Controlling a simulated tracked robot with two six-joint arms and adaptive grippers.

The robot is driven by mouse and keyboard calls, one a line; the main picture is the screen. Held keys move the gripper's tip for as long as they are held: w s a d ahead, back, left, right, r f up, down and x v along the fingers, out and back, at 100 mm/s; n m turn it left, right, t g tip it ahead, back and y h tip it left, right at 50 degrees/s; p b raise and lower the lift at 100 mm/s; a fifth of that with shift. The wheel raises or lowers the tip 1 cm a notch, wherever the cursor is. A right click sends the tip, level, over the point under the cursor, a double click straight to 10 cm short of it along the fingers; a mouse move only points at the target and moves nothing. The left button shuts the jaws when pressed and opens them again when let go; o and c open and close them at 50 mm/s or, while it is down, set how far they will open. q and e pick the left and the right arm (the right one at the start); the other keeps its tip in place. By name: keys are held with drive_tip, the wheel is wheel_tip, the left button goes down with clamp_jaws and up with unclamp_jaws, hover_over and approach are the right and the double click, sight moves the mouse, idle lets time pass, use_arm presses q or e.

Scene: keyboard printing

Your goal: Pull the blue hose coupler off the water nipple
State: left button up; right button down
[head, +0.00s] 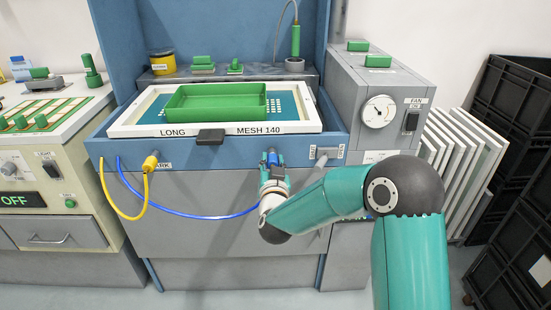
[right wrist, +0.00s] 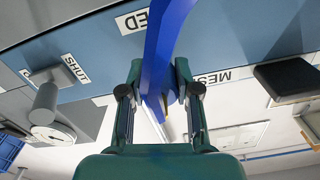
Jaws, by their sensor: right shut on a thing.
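The blue hose coupler (head: 272,158) is at the front panel of the blue washing station, right of its middle. My right gripper (head: 271,174) is shut on it from the front. In the right wrist view the blue coupler (right wrist: 158,80) runs between the two fingers of my right gripper (right wrist: 158,92). The water nipple is hidden behind the coupler and fingers, so I cannot tell whether the coupler is on it or off it. The blue hose (head: 190,214) hangs in a loop from the panel's left part to the gripper. My left gripper is not in view.
A yellow plug and cable (head: 148,165) hang at the panel's left. A green tray (head: 215,103) sits on the white screen frame (head: 150,120) above. A small grey valve handle (head: 326,153) juts out close right of the coupler. Black crates (head: 512,100) stand far right.

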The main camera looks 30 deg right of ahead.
drive_tip(key=c, duration=1.4)
unclamp_jaws()
drive_tip(key=shift+c, duration=0.2)
clamp_jaws()
drive_tip(key=shift+f, duration=0.1)
drive_tip(key=shift+s+a, duration=0.15)
drive_tip(key=shift+s, duration=0.1)
drive_tip(key=shift+b+v, duration=0.75)
drive_tip(key=shift+v, duration=0.75)
drive_tip(key=s+a+r, duration=0.1)
drive_tip(key=s+a+r+p, duration=0.1)
drive_tip(key=s+r, duration=0.1)
drive_tip(key=shift+s+a+r, duration=0.1)
drive_tip(key=shift+s, duration=0.05)
